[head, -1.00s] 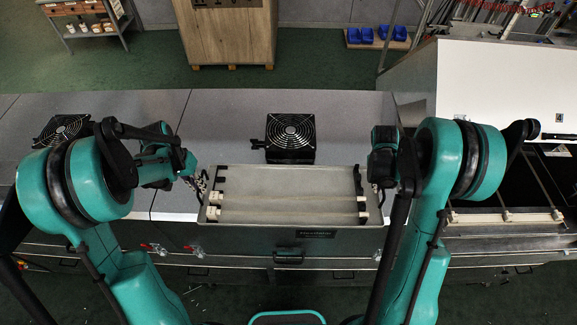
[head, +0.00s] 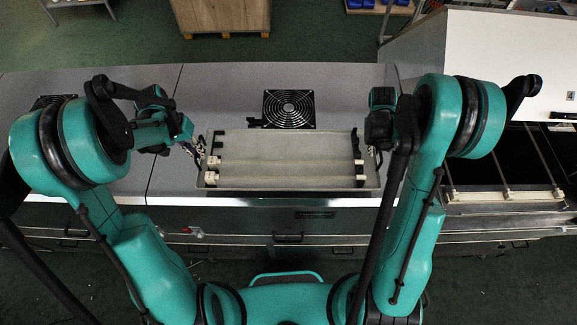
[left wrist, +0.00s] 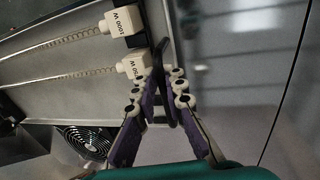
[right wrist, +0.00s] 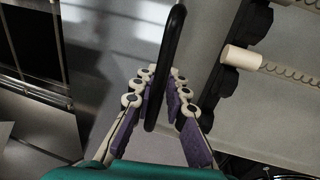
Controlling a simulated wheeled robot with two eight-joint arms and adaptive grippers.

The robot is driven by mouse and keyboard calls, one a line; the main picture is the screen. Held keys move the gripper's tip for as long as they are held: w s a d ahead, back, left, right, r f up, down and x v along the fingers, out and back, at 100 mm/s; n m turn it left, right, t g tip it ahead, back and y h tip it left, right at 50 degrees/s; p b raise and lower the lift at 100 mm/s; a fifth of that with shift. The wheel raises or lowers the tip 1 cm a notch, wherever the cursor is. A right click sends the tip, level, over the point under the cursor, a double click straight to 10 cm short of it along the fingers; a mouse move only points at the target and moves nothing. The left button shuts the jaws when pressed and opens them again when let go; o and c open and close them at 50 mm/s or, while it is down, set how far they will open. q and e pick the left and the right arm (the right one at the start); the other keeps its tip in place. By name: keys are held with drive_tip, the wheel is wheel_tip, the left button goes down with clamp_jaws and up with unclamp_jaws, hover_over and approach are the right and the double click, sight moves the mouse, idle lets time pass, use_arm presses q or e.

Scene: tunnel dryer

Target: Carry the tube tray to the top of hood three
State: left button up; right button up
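The tube tray (head: 285,148) is a shallow grey metal tray above the front part of the grey hood tops. Two pale tubes with white ceramic ends lie across it; ends marked "W" show in the left wrist view (left wrist: 122,20). My left gripper (head: 196,150) is at the tray's left end, its fingers closed around a dark handle (left wrist: 165,95). My right gripper (head: 374,150) is at the right end, its fingers on both sides of a black loop handle (right wrist: 163,65). I cannot tell whether the tray touches the surface, or which hood is three.
A black fan (head: 289,108) sits just behind the tray, and another (head: 52,101) is at far left, partly hidden by my arm. An open dark bay with rails (head: 505,170) and a white panel (head: 510,60) are at right.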

use_arm(q)
drive_tip(key=shift+o, duration=1.2)
drive_tip(key=shift+w+d, duration=0.1)
drive_tip(key=shift+d, duration=0.05)
use_arm(e)
drive_tip(key=shift+o, duration=1.3)
drive_tip(key=shift+a, duration=0.1)
use_arm(q)
drive_tip(key=shift+r, duration=0.2)
use_arm(e)
drive_tip(key=shift+s+d, duration=0.1)
drive_tip(key=shift+d, duration=0.1)
drive_tip(key=shift+r, duration=0.2)
use_arm(q)
wheel_tip(320, 180, up, 11)
drive_tip(key=a, duration=0.2)
drive_tip(key=shift+a+r, duration=0.15)
drive_tip(key=shift+a, duration=0.1)
use_arm(e)
wheel_tip(320, 180, up, 12)
drive_tip(key=a, duration=0.2)
drive_tip(key=shift+a+f, duration=0.2)
drive_tip(key=shift+f, duration=0.05)
drive_tip(key=shift+f, duration=0.1)
